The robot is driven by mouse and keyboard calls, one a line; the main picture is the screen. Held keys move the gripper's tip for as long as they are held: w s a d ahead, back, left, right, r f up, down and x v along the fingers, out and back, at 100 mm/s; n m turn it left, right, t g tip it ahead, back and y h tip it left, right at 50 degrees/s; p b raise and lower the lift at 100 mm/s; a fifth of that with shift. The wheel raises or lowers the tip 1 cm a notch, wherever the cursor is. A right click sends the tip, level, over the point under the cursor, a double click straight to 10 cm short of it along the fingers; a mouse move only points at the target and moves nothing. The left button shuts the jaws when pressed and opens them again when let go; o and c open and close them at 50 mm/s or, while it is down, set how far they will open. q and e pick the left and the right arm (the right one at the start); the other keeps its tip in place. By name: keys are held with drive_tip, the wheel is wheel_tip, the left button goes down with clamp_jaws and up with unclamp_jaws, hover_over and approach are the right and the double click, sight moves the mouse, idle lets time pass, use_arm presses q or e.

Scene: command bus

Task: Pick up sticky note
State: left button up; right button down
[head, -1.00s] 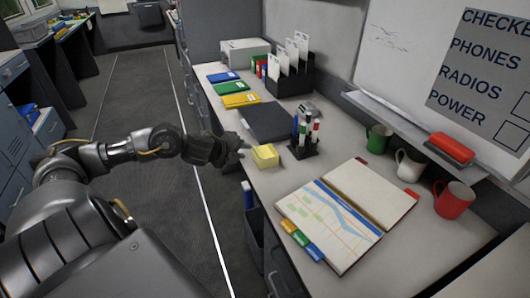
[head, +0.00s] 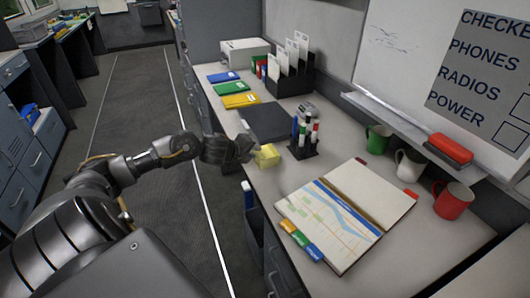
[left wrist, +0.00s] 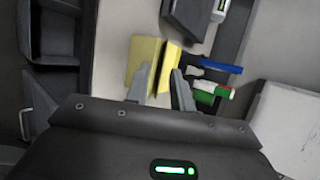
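The sticky note pad (head: 267,156) is a small yellow block on the desk, left of the pen holder. My left gripper (head: 249,152) is at the pad's left side, very close to it. In the left wrist view the two grey fingers (left wrist: 161,80) are apart. Yellow faces of the pad (left wrist: 145,56) show behind and between them. Part of the pad is hidden by the fingers. Whether the fingers touch it I cannot tell. My right gripper is in neither view.
A black pen holder (head: 303,149) with several markers stands just right of the pad. An open binder (head: 335,218) lies in front, to the right. Mugs stand near the whiteboard. The desk's left edge is beside the gripper.

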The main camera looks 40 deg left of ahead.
use_arm(q)
clamp_jaws()
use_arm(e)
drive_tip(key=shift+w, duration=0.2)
use_arm(q)
drive_tip(key=shift+r, duration=0.1)
